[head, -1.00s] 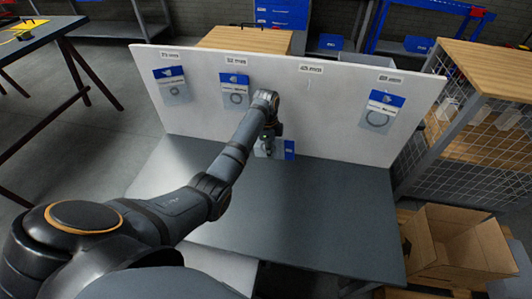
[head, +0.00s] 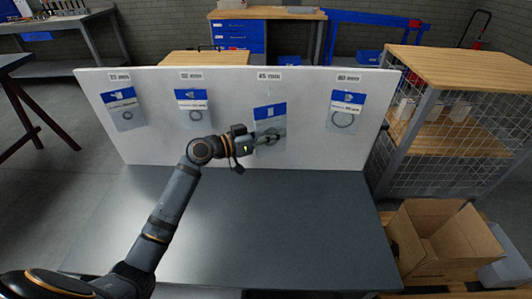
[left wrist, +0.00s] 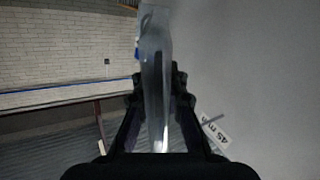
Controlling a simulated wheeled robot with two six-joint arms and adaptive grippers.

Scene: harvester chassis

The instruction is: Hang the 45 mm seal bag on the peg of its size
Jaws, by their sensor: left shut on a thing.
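The 45 mm seal bag (head: 270,112), clear with a blue header, hangs upright in my left gripper (head: 272,138) in front of the white board, under the "45 mm" label (head: 268,76). The left gripper is shut on the bag's lower part. In the left wrist view, the bag (left wrist: 155,60) stands edge-on between the fingers. The "45 mm" label (left wrist: 216,134) shows to the right, with what looks like a thin dark peg (left wrist: 213,119) beside it, apart from the visible bag. In the head view the bag's header hides any peg. My right gripper is not in view.
Other bags hang on the white board (head: 225,120): two left (head: 122,105) (head: 193,103) and one right under "80 mm" (head: 345,108). The grey table (head: 270,225) below is clear. An open cardboard box (head: 435,245) and wire-sided shelf (head: 440,125) stand right.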

